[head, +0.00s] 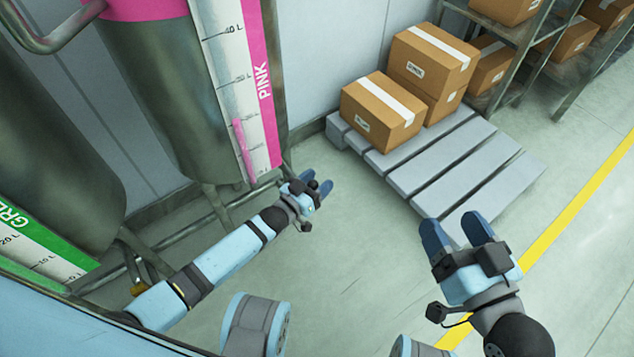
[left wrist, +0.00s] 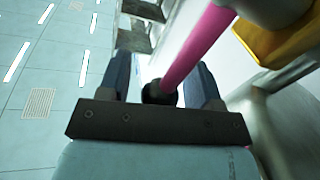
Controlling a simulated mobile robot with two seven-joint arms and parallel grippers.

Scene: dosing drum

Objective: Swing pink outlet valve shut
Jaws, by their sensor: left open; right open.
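The pink drum (head: 150,85) stands at the upper left in the head view, with a litre scale and a pink band on its side. In the left wrist view a pink lever (left wrist: 197,47) slants down from the upper right to a black end (left wrist: 160,92). A yellow part (left wrist: 278,38) is beside its upper end. My left gripper (head: 311,186) is open below the drum; in its wrist view, the black end appears between its two fingers (left wrist: 160,80). Whether they touch it is unclear. The head view hides the valve. My right gripper (head: 456,228) is open and empty above the floor.
A green-labelled drum (head: 45,150) stands at the lower left. A grey pallet (head: 440,170) with several cardboard boxes (head: 385,110) is beyond the right gripper, with a shelf behind. The floor between left gripper and pallet is clear.

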